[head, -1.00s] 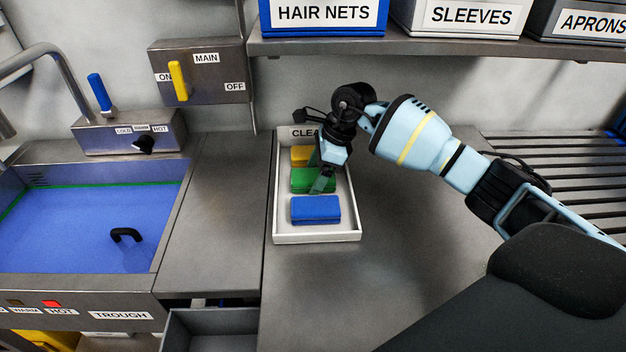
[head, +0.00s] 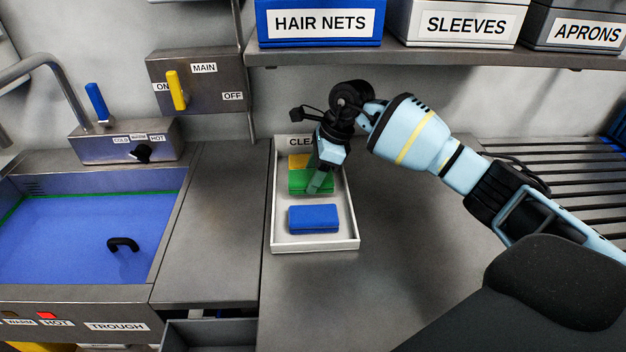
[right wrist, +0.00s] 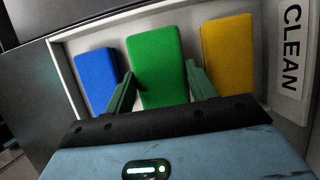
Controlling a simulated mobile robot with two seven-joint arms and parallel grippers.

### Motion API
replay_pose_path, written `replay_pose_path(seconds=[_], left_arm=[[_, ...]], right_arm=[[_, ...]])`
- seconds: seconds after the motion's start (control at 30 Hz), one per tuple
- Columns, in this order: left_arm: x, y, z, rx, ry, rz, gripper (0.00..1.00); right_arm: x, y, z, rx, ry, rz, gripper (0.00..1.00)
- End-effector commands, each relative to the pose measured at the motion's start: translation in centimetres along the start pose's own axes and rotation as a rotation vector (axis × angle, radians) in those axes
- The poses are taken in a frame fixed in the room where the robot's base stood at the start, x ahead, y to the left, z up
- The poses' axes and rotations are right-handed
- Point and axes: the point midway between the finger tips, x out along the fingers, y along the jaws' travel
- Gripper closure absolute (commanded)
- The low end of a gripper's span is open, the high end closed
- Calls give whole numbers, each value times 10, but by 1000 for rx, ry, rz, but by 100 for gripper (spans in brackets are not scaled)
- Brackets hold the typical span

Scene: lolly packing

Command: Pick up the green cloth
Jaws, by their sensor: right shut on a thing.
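The green cloth (head: 299,181) is a folded block in the white tray marked CLEAN, between a yellow cloth (head: 299,160) and a blue cloth (head: 314,218). My right gripper (head: 316,184) reaches down into the tray and is shut on the green cloth. In the right wrist view the green cloth (right wrist: 158,62) lies between the two green fingers, with the blue cloth (right wrist: 97,77) on the left and the yellow cloth (right wrist: 228,55) on the right. I cannot tell whether the green cloth is clear of the tray floor. My left gripper is not in view.
The white tray (head: 316,246) has low walls around the cloths. A shelf (head: 420,52) with labelled boxes hangs above. A trough of blue liquid (head: 60,235) is at the left. The steel counter is clear in front of the tray and left of it.

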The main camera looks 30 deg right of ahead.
Motion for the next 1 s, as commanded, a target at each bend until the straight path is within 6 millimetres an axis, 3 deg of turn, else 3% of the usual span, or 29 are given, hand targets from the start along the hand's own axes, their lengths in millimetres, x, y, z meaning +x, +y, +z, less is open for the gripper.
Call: replay_pose_path(seconds=[0.1, 1.0], left_arm=[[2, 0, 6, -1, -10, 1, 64], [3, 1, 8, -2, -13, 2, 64]], right_arm=[[-16, 2, 7, -2, 0, 1, 67], [-19, 136, 29, -3, -1, 1, 67]])
